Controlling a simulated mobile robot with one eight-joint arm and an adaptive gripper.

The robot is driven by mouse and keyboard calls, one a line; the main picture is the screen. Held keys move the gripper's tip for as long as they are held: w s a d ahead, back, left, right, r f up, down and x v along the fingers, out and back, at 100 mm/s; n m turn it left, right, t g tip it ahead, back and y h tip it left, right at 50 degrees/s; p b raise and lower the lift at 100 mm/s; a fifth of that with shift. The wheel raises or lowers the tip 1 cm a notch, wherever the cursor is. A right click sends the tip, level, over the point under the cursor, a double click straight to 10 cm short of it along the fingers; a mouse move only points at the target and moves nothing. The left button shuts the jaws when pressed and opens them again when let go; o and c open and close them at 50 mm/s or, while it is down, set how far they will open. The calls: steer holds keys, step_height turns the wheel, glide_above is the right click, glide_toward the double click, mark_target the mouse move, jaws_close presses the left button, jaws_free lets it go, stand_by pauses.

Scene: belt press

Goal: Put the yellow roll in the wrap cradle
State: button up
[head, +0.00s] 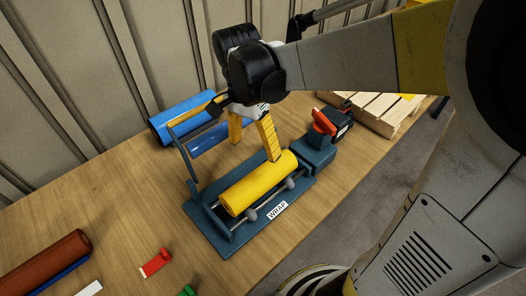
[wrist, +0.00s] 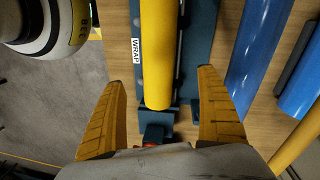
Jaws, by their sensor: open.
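The yellow roll (head: 259,183) lies lengthwise in the wrap cradle (head: 222,240), a dark blue-grey stand with rods and a label reading WRAP. In the wrist view the yellow roll (wrist: 158,55) runs down the middle, over the cradle (wrist: 200,45). My gripper (head: 254,150) has yellow fingers and is at the cradle's far end, near the roll's end. In the wrist view my gripper (wrist: 160,105) is open, with one finger on each side, wide apart from the roll. Nothing is between the fingertips except the roll's end below or beyond them.
Blue rolls (head: 180,115) lie behind the cradle on the wooden table (head: 120,195). A red-handled device (head: 323,122) stands at the cradle's right end. A brown roll (head: 45,262) and a red clip-like piece (head: 156,262) lie at front left. A wooden pallet (head: 372,108) is at right.

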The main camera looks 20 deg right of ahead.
steer(key=s+r+n+t, duration=0.4)
steer(key=s+n+t, duration=0.3)
steer(key=n, duration=0.5)
steer(key=shift+d+r+t+y, duration=0.15)
steer(key=shift+d+t+y, duration=0.2)
steer(key=shift+t, duration=0.35)
steer(key=shift+s, duration=0.1)
